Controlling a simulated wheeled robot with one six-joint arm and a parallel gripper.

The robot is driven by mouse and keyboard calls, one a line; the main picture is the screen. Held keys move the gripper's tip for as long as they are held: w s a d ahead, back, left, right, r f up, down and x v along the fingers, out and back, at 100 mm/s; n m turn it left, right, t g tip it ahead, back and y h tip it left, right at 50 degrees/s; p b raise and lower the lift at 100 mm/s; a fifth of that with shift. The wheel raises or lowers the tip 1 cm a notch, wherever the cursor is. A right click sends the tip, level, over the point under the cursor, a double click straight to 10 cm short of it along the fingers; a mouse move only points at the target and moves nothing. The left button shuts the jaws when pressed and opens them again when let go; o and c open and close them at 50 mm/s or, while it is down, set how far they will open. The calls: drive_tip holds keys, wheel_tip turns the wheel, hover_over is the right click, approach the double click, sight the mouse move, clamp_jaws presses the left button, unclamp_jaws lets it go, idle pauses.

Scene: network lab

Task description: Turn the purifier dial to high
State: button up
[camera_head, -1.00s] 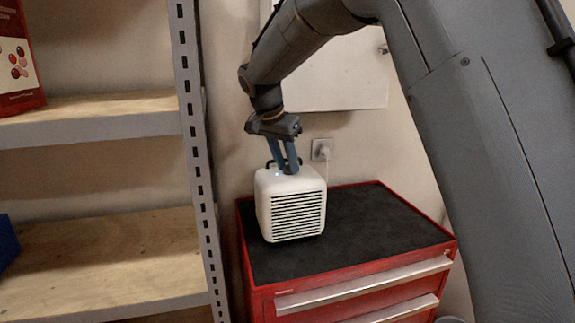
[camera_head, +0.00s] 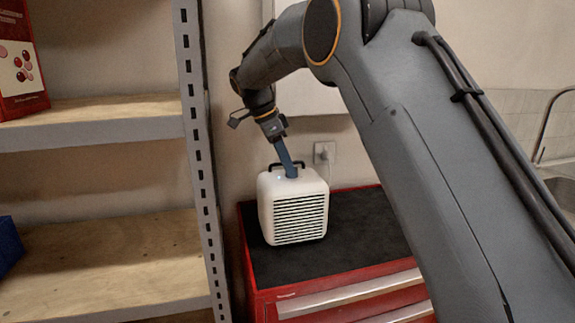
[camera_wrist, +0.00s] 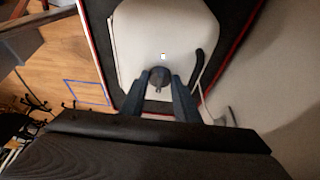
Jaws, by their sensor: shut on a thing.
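The white purifier (camera_head: 293,207) with a slatted front grille stands on the black top of a red drawer cabinet. It also shows from above in the wrist view (camera_wrist: 150,30), with a small lit square on its top. The dark round dial (camera_wrist: 159,77) is on top of the purifier. My gripper (camera_head: 290,172) points down at the purifier's top, and its blue fingers show in the wrist view (camera_wrist: 159,85), shut on the dial from both sides. In the head view the fingers hide the dial. The dial's setting marks cannot be read.
A metal shelf unit (camera_head: 198,150) with wooden boards stands close on the left. The red cabinet (camera_head: 350,293) has bare black top (camera_head: 355,225) right of the purifier. A black handle (camera_wrist: 197,68) is on the purifier. A wall socket (camera_head: 324,152) with a plug is behind.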

idle(0.5)
drive_tip(key=o, duration=1)
drive_tip(key=shift+o, duration=0.2)
drive_tip(key=b+v, duration=0.2)
drive_tip(key=v, duration=0.5)
drive_tip(key=shift+a+r, duration=0.2)
drive_tip(key=shift+r, duration=0.15)
